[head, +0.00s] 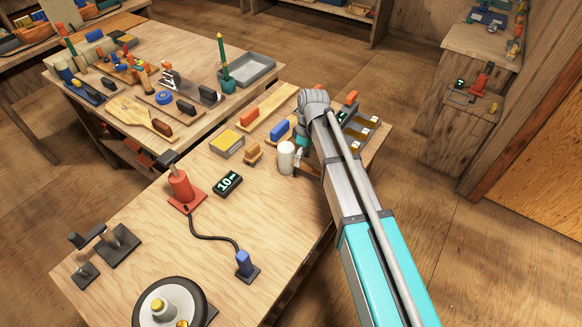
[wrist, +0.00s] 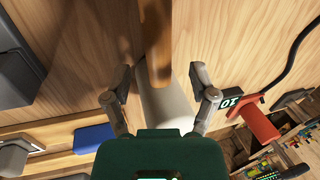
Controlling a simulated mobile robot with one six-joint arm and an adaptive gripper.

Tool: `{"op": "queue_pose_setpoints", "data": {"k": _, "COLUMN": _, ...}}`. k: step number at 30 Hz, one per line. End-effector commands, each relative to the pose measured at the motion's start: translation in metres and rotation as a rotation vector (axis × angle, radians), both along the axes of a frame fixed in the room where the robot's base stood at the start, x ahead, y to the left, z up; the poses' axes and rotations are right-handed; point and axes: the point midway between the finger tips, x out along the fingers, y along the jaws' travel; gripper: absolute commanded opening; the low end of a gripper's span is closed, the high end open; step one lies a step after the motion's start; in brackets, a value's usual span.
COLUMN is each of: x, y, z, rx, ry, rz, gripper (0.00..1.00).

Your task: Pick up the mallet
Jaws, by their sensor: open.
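The mallet appears to be the pale cylinder (head: 286,158) on the near table, just left of my gripper (head: 301,152) in the head view. I cannot make out its handle there. In the wrist view a pale cylinder (wrist: 166,108) lies between my gripper's fingers (wrist: 160,82), and a brown wooden handle (wrist: 157,40) overlaps it and runs to the top edge. The fingers are open, one on each side, with a gap to the wood. My gripper's dark green body hides the lower end of the cylinder. I cannot tell whether anything touches.
A blue block (head: 280,130), a small brown wooden piece (head: 254,154) and a yellow-topped box (head: 227,144) are close by. A display reading 10 (head: 228,184) and a red stand (head: 181,188) are farther left. A dark tray (head: 358,131) lies behind my arm. The near right tabletop is bare.

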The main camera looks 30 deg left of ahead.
Motion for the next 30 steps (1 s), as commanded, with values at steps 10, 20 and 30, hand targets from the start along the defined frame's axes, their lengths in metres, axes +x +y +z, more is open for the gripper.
{"op": "queue_pose_setpoints", "data": {"k": 10, "x": -0.006, "y": 0.001, "z": -0.026, "rx": 0.000, "ry": 0.000, "rz": -0.001, "gripper": 0.75}}
{"op": "queue_pose_setpoints", "data": {"k": 20, "x": -0.007, "y": 0.001, "z": -0.027, "rx": 0.000, "ry": 0.000, "rz": -0.001, "gripper": 0.75}}
{"op": "queue_pose_setpoints", "data": {"k": 30, "x": -0.007, "y": 0.001, "z": -0.027, "rx": 0.000, "ry": 0.000, "rz": -0.001, "gripper": 0.75}}
